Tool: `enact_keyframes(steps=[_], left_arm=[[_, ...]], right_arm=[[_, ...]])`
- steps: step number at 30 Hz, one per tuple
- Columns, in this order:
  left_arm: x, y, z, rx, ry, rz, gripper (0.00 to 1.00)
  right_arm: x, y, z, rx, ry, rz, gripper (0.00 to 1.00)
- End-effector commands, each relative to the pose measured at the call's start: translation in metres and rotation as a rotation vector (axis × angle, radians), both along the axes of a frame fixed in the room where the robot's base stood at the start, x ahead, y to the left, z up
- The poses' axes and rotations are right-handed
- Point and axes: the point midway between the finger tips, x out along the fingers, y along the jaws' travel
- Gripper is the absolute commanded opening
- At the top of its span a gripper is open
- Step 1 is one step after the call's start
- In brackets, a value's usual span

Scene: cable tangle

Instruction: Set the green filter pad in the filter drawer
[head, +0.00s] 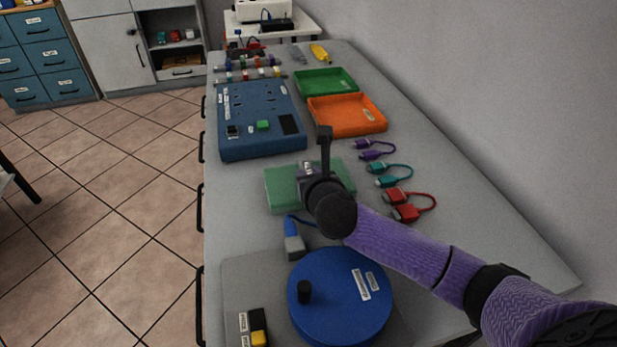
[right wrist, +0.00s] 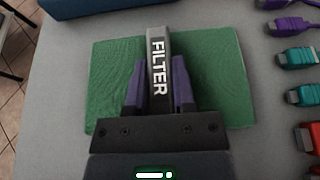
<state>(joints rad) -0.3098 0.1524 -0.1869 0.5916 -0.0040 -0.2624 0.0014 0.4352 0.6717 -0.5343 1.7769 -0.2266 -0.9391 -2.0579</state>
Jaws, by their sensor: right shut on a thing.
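The green filter pad (head: 284,190) is a flat green slab in the middle of the bench, below my right gripper (head: 309,172) in the head view. The right wrist view shows the pad (right wrist: 110,80) as a wide green rectangle. A grey grip bar lettered FILTER (right wrist: 159,65) stands over the pad's middle. My right gripper (right wrist: 160,88) is shut on this bar, a purple finger on each side. I cannot tell whether the pad touches the bench. My wrist hides part of it in the head view. My left gripper is out of view. I cannot pick out the filter drawer.
A blue panel box (head: 236,146) lies beyond the pad, with green (head: 345,82) and orange (head: 377,127) trays right of it. Cables (head: 405,212) lie along the right. A blue disc (head: 350,318) and grey-blue connector (head: 293,243) are nearer. Black handles line the bench's left side.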

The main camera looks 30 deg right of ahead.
Motion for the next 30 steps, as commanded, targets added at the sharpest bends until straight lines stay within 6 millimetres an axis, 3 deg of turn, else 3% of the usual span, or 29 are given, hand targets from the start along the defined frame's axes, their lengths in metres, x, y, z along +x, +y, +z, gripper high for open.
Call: enact_keyframes(steps=[5, 6, 10, 20, 23, 30], left_arm=[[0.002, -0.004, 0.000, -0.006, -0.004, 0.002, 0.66], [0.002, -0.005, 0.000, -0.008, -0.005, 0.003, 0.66], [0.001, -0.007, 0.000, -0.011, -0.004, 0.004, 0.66], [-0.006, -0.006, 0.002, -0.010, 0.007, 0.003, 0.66], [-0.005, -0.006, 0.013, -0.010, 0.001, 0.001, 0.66], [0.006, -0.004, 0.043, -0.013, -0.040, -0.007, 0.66]], right_arm=[[0.000, 0.000, -0.002, 0.000, 0.000, 0.000, 0.00], [0.000, 0.000, -0.001, 0.000, 0.000, 0.000, 0.40], [0.000, 0.000, -0.001, 0.000, 0.000, 0.000, 0.67], [0.000, 0.000, 0.003, -0.001, -0.002, 0.000, 0.67], [-0.014, 0.003, 0.012, -0.002, -0.001, 0.002, 0.67], [-0.068, 0.018, 0.037, -0.002, -0.001, 0.004, 0.67]])
